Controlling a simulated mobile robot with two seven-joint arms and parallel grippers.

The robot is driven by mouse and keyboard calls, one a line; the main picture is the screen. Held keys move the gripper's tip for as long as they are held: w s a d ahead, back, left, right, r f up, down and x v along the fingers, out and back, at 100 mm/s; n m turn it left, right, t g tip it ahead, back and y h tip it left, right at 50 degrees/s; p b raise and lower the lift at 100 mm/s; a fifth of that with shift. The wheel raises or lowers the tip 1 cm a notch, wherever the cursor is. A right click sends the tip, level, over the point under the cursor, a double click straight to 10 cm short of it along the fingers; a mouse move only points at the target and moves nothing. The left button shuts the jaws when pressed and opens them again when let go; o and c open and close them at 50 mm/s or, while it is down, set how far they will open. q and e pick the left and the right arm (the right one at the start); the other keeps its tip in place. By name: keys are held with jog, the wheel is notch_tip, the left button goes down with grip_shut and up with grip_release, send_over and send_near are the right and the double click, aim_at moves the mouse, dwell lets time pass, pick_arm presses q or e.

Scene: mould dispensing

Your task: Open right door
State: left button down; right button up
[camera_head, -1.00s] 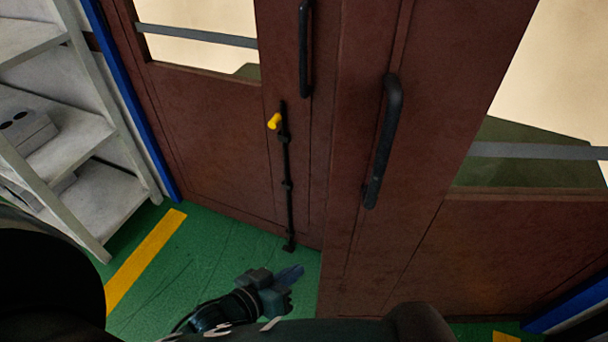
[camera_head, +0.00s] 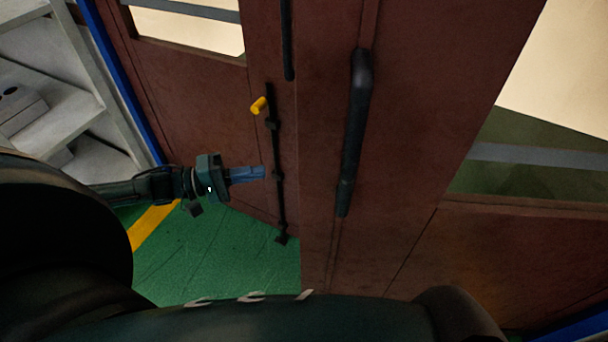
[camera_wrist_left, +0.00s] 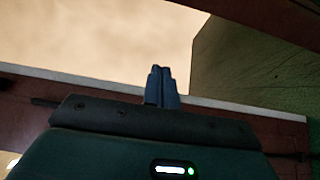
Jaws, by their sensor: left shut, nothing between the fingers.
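The right door (camera_head: 400,185) is brown with a window and a long black vertical handle (camera_head: 354,135). Its left edge stands forward of the left door (camera_head: 195,100), so it looks ajar. My left gripper (camera_head: 264,172) is shut and empty, its fingers pointing right, left of the right door's edge and lower than most of its handle. In the picture it lies beside the left door's bolt rod; I cannot tell whether it touches anything. The closed fingers also show in the left wrist view (camera_wrist_left: 161,72). My right gripper is not in view.
The left door carries a black handle (camera_head: 287,40) and a black bolt rod (camera_head: 279,190) with a yellow knob (camera_head: 259,105). A grey shelf (camera_head: 60,110) stands at the left. Green floor (camera_head: 220,260) with a yellow stripe is clear in front of the left door.

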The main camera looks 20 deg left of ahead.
pick_arm(q)
jog(key=w+d+p, duration=0.2)
jog(key=d, duration=0.7)
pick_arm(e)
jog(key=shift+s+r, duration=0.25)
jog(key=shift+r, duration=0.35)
pick_arm(q)
jog(key=shift+s+d, duration=0.1)
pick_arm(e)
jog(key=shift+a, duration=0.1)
